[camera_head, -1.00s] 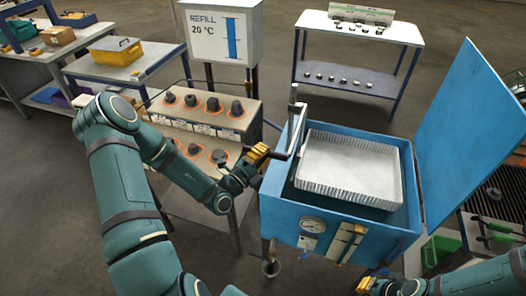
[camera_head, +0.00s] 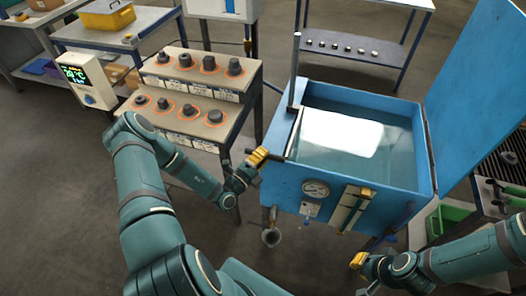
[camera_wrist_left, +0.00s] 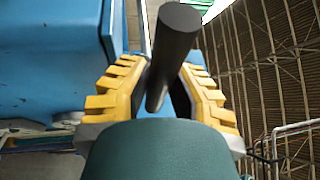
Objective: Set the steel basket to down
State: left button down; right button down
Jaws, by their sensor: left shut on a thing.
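My left gripper (camera_head: 257,161) is shut on the dark grip of the lever handle (camera_head: 277,157) at the left side of the blue tank (camera_head: 291,183). In the left wrist view, the black round grip (camera_wrist_left: 172,50) sits between the yellow fingers. A grey lever arm slants up from it beside an upright post (camera_head: 295,70). The steel basket cannot be made out. The tank holds bluish water (camera_head: 393,145), with a bright white patch on its surface. My right gripper (camera_head: 358,262) is at the lower right, in front of the tank; its opening is unclear.
The tank's blue lid (camera_head: 485,90) stands open on the right. A gauge (camera_head: 316,189) is on the tank front. A stepped stand with several dark knobs (camera_head: 215,116) is left of my left gripper. A shelf (camera_head: 365,54) stands behind. Grey floor is open at the lower left.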

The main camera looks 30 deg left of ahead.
pick_arm(q)
jog(key=shift+s+f, duration=0.1)
jog(key=shift+f, duration=0.25)
jog(key=c, duration=1.2)
grip_release()
jog(key=shift+c, duration=0.2)
jog(key=o, duration=0.4)
jog(key=shift+r, duration=0.1)
jog(key=v, duration=1.1)
jog(key=shift+s, duration=0.4)
